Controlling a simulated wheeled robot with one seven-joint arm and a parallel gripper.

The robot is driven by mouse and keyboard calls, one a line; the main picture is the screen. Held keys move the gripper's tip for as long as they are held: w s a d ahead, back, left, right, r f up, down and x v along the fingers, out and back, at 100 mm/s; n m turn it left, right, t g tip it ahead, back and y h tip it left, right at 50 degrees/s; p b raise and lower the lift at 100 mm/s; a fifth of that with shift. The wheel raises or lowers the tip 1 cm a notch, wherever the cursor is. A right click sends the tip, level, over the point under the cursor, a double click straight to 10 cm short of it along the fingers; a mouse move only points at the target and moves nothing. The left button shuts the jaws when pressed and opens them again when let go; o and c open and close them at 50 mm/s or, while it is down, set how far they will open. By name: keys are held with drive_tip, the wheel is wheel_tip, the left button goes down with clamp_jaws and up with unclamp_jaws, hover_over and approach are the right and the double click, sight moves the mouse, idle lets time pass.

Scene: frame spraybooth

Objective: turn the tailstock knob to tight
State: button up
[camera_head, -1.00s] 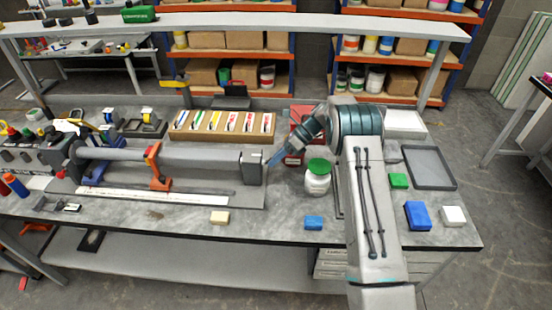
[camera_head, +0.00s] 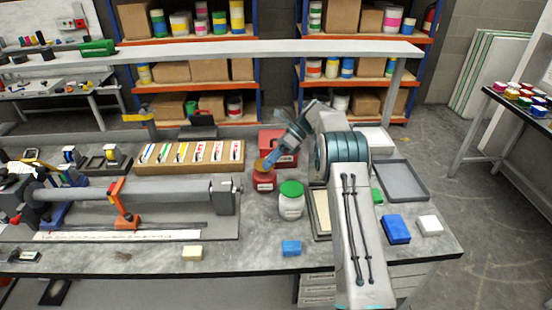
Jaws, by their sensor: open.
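The tailstock (camera_head: 225,196) is the grey block at the right end of the long grey bar fixture on the bench. A small part shows at its right side, but I cannot make out the knob or its setting. My gripper (camera_head: 266,167) is to the right of the tailstock and apart from it, pointing down and left. It is open, with its small blue-grey tip in front of or just above a red jar with an ochre lid (camera_head: 264,180). I cannot tell whether it touches the jar. Nothing shows held in it.
A white jar with a green lid (camera_head: 291,200) stands right of the red jar. A red box (camera_head: 278,141) is behind. The front right bench holds blue blocks (camera_head: 396,229).

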drive_tip(key=shift+v, duration=1.55)
